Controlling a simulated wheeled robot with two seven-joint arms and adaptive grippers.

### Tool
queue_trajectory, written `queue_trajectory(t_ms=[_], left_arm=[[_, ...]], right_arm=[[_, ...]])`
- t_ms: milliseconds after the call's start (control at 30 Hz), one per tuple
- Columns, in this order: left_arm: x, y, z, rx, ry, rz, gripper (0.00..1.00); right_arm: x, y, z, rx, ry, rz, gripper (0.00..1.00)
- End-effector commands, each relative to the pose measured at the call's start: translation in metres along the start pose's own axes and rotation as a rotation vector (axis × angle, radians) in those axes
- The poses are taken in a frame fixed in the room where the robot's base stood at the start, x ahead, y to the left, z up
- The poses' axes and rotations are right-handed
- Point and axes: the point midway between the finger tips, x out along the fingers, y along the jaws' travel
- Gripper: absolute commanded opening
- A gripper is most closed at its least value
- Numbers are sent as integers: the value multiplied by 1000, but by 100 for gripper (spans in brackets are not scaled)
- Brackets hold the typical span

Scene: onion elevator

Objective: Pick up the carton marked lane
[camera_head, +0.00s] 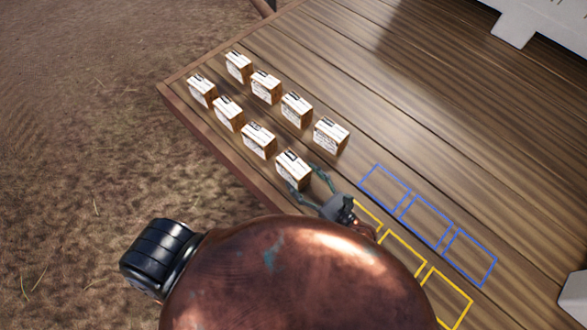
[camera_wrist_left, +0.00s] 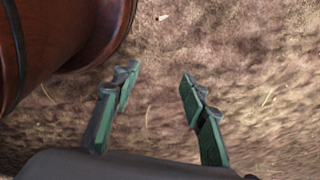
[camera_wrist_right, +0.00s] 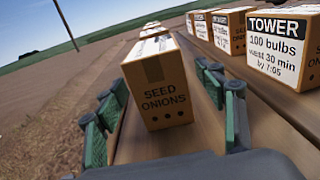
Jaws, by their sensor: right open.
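Several small brown cartons with white tops stand in two rows on a wooden deck; no label reading "lane" is legible. The nearest carton of the left row (camera_head: 293,170) is in front of my right gripper (camera_head: 306,180). In the right wrist view this carton (camera_wrist_right: 158,92) shows "SEED ONIONS" on its face and stands between the open fingers; contact cannot be told. A carton to its right (camera_wrist_right: 283,48) reads "TOWER, 100 bulbs". My left gripper (camera_wrist_left: 160,85) is open and empty over the ground, seen only in its wrist view.
Blue outlined squares (camera_head: 427,222) and yellow outlined squares (camera_head: 402,254) are marked on the deck (camera_head: 420,120) to the right. White structures stand at the top right (camera_head: 515,25) and right edge. The deck's left edge runs close beside the left row.

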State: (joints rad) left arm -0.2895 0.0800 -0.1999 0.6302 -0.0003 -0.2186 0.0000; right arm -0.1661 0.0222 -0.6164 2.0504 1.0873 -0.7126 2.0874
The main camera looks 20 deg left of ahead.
Motion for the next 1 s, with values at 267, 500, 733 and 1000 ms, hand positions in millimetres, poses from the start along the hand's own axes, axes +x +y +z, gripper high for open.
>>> queue_trajectory(t_ms=[267,500,733,1000], left_arm=[[-6,1,12,-2,-16,1,40],[-6,2,22,-4,-29,1,40],[-6,1,19,-3,-26,1,40],[-6,1,14,-3,-19,1,40]], right_arm=[[41,0,1,0,0,0,64],[45,0,0,-1,1,0,64],[45,0,0,0,1,0,52],[45,0,0,0,1,0,34]])
